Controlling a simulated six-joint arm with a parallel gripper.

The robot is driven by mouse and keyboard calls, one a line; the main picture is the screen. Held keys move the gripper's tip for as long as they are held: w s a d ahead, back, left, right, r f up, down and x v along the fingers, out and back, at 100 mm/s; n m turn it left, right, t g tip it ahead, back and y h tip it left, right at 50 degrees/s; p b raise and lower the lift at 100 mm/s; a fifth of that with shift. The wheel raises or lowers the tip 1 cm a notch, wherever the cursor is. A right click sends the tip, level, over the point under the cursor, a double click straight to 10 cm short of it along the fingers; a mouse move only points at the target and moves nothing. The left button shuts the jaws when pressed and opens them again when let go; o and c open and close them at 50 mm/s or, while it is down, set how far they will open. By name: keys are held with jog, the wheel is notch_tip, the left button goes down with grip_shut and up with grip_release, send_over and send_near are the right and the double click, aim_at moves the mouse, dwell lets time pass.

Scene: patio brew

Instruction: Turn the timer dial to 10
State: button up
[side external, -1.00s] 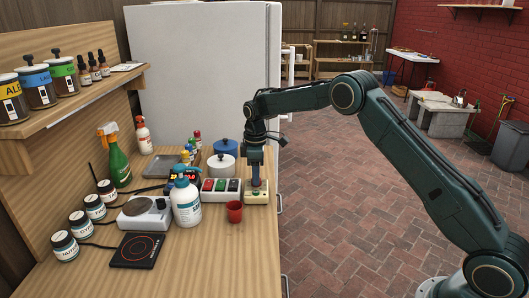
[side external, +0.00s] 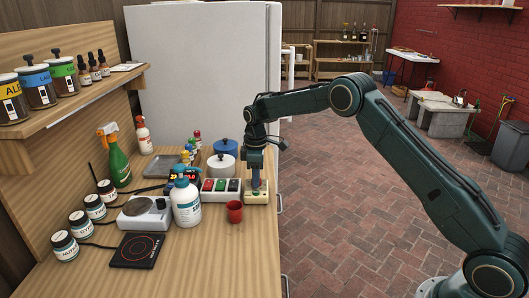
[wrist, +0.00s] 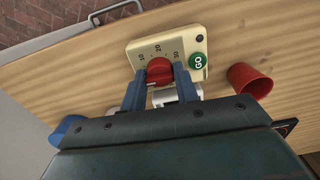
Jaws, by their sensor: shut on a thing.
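The timer (wrist: 190,48) is a cream box with a red dial (wrist: 158,68), printed numbers 10, 20 and 30 around the dial, and a green GO button (wrist: 197,61). In the wrist view my gripper (wrist: 160,78) is shut on the red dial, one blue finger on each side of it. The dial's pointer is hard to make out, so its setting cannot be read. In the side view the timer (side external: 257,198) sits near the bench's right edge, and my gripper (side external: 256,182) points straight down onto it, hiding the dial.
A red cup (side external: 234,212) stands close in front of the timer. White and blue lidded pots (side external: 222,166) stand behind. The bench front (side external: 215,265) is clear.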

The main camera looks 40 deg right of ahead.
jog(key=shift+m, duration=0.3)
jog(key=m, duration=0.4)
jog(key=shift+r, duration=0.1)
jog(key=m, duration=0.5)
dwell(0.5)
jog(key=o, duration=0.7)
jog(key=shift+r, duration=0.1)
